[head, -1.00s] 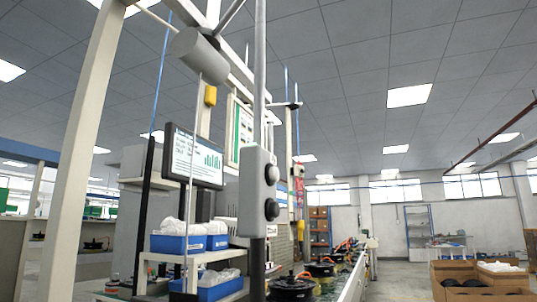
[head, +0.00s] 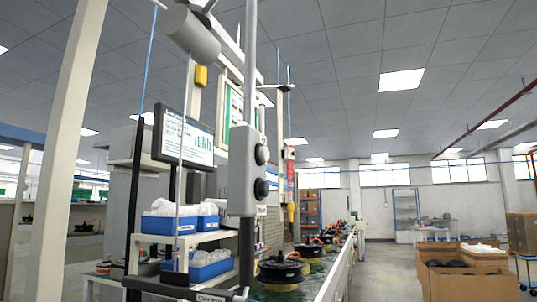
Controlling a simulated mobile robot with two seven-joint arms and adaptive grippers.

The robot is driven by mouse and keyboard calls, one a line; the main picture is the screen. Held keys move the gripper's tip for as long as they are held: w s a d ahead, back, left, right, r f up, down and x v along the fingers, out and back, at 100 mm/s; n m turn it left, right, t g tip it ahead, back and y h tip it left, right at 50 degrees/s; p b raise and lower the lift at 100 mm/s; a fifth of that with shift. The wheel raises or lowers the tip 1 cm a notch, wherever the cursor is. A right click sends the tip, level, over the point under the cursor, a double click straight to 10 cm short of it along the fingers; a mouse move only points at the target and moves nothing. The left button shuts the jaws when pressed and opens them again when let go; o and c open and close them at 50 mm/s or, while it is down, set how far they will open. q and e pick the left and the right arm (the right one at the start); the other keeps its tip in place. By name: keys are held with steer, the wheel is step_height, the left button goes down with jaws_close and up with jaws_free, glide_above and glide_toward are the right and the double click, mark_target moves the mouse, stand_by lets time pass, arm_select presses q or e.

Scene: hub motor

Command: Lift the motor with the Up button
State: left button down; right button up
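A grey button box (head: 242,170) hangs on a grey vertical pole near the middle of the head view. It carries a light round button (head: 262,154) above a dark round button (head: 261,188); I cannot read any labels on them. A black hub motor (head: 281,269) sits on the green-topped line below and to the right of the box. A grey cylinder (head: 190,35), perhaps a hoist, hangs overhead at upper left. Neither of my grippers shows in this view.
Blue bins (head: 170,223) with white bags stand on a shelf left of the box. A monitor (head: 183,139) is behind them. More motors (head: 308,248) line the conveyor. Cardboard boxes (head: 462,268) stand at right, with open floor (head: 391,275) between.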

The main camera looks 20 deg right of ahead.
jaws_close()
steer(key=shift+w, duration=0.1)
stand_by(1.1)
